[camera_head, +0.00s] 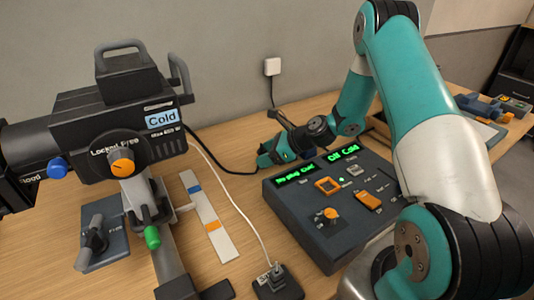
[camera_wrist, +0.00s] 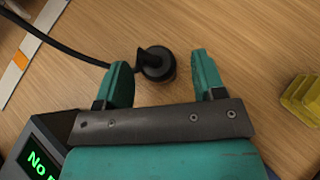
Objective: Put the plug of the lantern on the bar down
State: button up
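The lantern (camera_head: 115,125) is a big black lamp at the left with a "Cold" label and an orange knob by the words "Locked Free". Its black cable (camera_head: 215,165) runs over the table to my gripper (camera_head: 268,160). In the wrist view the cable (camera_wrist: 60,45) ends at a round black plug (camera_wrist: 158,66) lying on the wood. My gripper (camera_wrist: 161,72) is open, with one teal finger on each side of the plug and a gap visible on both sides. The plug is not discernible in the head view.
A dark control box (camera_head: 335,240) with green displays reading "No plug Cold" and "Off Cold" stands close by my gripper. A black socket block (camera_head: 278,288) with a white cable is at the front. A yellow stepped object (camera_wrist: 302,98) is at right in the wrist view.

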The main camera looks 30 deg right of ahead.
jog(key=shift+r, duration=0.2)
jog(key=shift+s+d+r, duration=0.15)
jog(key=shift+d+r, duration=0.05)
jog(key=shift+r, duration=0.05)
jog(key=v, duration=1.1)
jog(key=s+a+r+n+g, duration=0.3)
jog(key=a+r+n, duration=0.2)
jog(key=a+n, duration=0.35)
jog(key=s+a+r+n+g, duration=0.2)
jog(key=s+a+r+n, duration=0.15)
jog(key=a+n, duration=0.45)
jog(key=s+a+r+n+g+h, duration=0.1)
jog(key=s+a+r+n+h, duration=0.1)
jog(key=s+a+n, duration=0.3)
jog(key=s+a+r+n+g+h, duration=0.1)
jog(key=s+a+r+n, duration=0.3)
jog(key=s+n, duration=0.8)
jog(key=shift+s+a+n+g+h+b, duration=0.35)
jog(key=shift+s+a+g+h+b, duration=0.05)
jog(key=shift+s+a+g+b, duration=0.1)
